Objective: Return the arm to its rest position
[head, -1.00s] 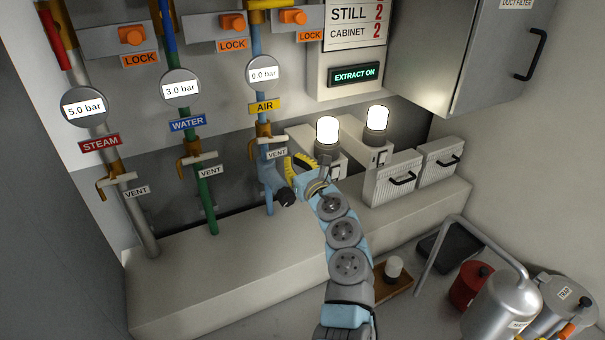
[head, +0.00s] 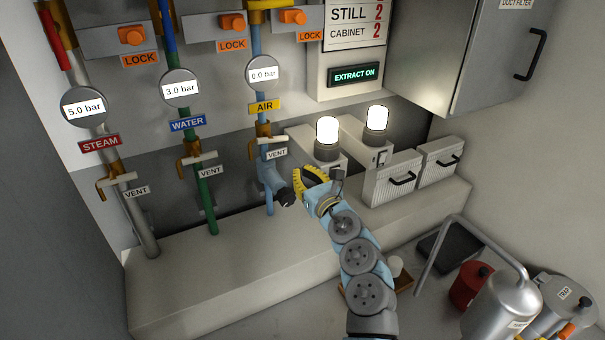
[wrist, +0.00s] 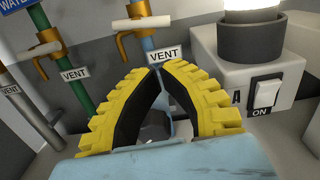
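My gripper (head: 303,182) has yellow fingers with black inner pads. In the head view it is just right of the lower end of the blue air pipe (head: 269,187), above the light ledge. In the wrist view my gripper (wrist: 157,72) shows its fingers bowed, with the tips together and a gap lower down between them. Nothing is seen held; part of the blue air pipe shows behind the gap. The air vent valve (head: 265,141) is above and left of the fingers, apart from them.
Lit lamp units (head: 327,139) stand right of the gripper, one with an ON switch (wrist: 264,96). Steam (head: 140,215) and green water (head: 206,195) pipes are at left. Vented boxes (head: 392,181) sit on the ledge (head: 220,265). A red can (head: 469,284) and silver vessel (head: 497,305) are lower right.

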